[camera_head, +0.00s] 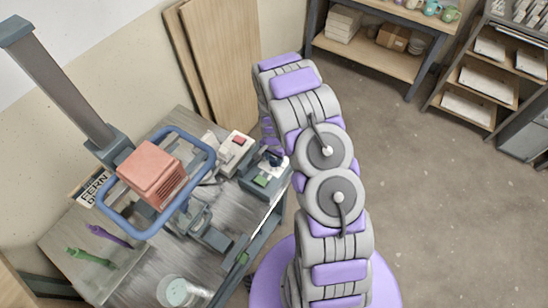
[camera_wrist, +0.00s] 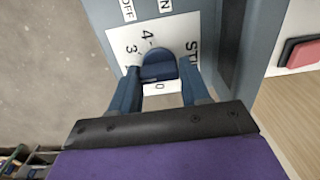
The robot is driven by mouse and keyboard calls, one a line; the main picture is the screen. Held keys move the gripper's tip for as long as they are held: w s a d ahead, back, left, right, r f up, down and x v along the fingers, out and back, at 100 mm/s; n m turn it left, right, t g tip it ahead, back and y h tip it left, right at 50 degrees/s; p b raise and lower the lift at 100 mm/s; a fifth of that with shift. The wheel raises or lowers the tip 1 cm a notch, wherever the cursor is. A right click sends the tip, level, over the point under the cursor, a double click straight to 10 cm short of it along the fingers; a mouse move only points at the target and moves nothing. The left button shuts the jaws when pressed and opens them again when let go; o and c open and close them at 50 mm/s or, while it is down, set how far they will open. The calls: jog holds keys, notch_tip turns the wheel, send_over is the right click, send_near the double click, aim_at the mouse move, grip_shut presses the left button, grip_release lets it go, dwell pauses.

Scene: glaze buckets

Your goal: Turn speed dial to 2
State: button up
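The speed dial (camera_wrist: 158,66) is a dark blue knob on a white plate (camera_wrist: 117,40) in the wrist view. The figures 3, 4 and 0 show around it, and letters beginning "ST" are at the right. I cannot tell which figure it points to, and the 2 is not readable. In the head view, the grey-blue machine (camera_head: 262,181) stands at the bench's right end; my arm hides part of that area.
A white box with a red button (camera_head: 237,146) stands beside the machine. The bench (camera_head: 145,265) also holds a mixer stand with a blue ring (camera_head: 140,232) and a pink motor block (camera_head: 151,172). A glaze bucket (camera_head: 174,291) is at the front. Open floor lies right of my arm.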

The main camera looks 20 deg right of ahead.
aim_at(274, 159)
jog(key=o, duration=0.4)
jog(key=shift+w, duration=0.1)
jog(key=shift+o, duration=0.2)
notch_tip(274, 159, up, 17)
jog(key=p, duration=0.1)
jog(key=shift+r+p, duration=0.2)
jog(key=shift+p, duration=0.1)
dwell(0.4)
jog(key=s+a+r+n+b, duration=0.1)
jog(key=s+a+r+n, duration=0.2)
jog(key=s+r, duration=0.5)
jog(key=s+a+r+n+b, duration=0.1)
jog(key=s+a+r+n, duration=0.1)
jog(key=s+a+r, duration=0.4)
jog(key=s+r+n+g, duration=0.1)
jog(key=s+r+n, duration=0.2)
jog(key=s, duration=0.7)
jog(key=s+a+r+n, duration=0.1)
jog(key=s+r+n, duration=0.2)
jog(key=s, duration=0.7)
jog(key=shift+s+a+r+g+b, duration=0.3)
jog(key=shift+r+g+b, duration=0.1)
jog(key=shift+r, duration=0.1)
